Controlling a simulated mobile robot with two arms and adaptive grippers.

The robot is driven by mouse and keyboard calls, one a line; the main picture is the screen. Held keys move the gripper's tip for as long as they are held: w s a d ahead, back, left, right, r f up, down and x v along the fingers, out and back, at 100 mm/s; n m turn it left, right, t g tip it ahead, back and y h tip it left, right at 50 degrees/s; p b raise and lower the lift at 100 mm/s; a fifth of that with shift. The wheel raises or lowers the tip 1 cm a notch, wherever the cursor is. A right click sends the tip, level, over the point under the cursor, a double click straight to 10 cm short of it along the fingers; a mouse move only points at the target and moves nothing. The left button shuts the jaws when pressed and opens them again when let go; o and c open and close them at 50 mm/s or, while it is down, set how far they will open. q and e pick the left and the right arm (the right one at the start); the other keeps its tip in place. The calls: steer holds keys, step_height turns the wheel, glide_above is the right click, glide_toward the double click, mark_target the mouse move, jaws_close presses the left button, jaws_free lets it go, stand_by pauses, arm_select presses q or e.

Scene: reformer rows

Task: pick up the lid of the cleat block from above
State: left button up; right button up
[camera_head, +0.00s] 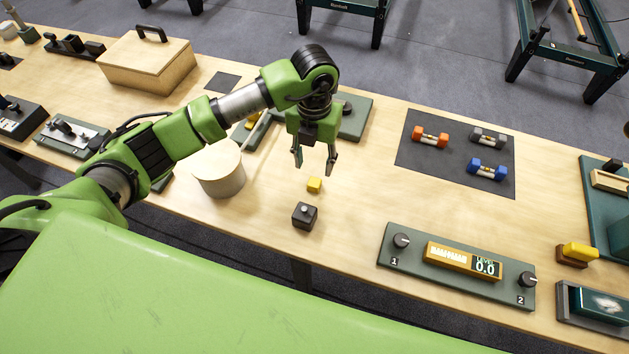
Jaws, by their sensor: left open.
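My left gripper (314,165) points down over the table with its two fingers apart and nothing between them. Its fingertips show just above a small yellow block (314,185) in the picture; I cannot tell the height between them. My right gripper is not in view.
A round pale wooden drum (218,172) stands left of the gripper. A green panel with two knobs (400,262) is at the front right. A dark mat (420,156) holds small dumbbells. A wooden box with a handle (148,70) stands back left. Bare wood surrounds the dark block.

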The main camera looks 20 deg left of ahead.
mark_target(314, 182)
arm_select(q)
step_height(314, 182, down, 3)
step_height(314, 182, down, 4)
steer(key=shift+w+p, duration=0.15)
steer(key=shift+p, duration=0.8)
steer(key=shift+f, duration=0.6)
steer(key=c, duration=1)
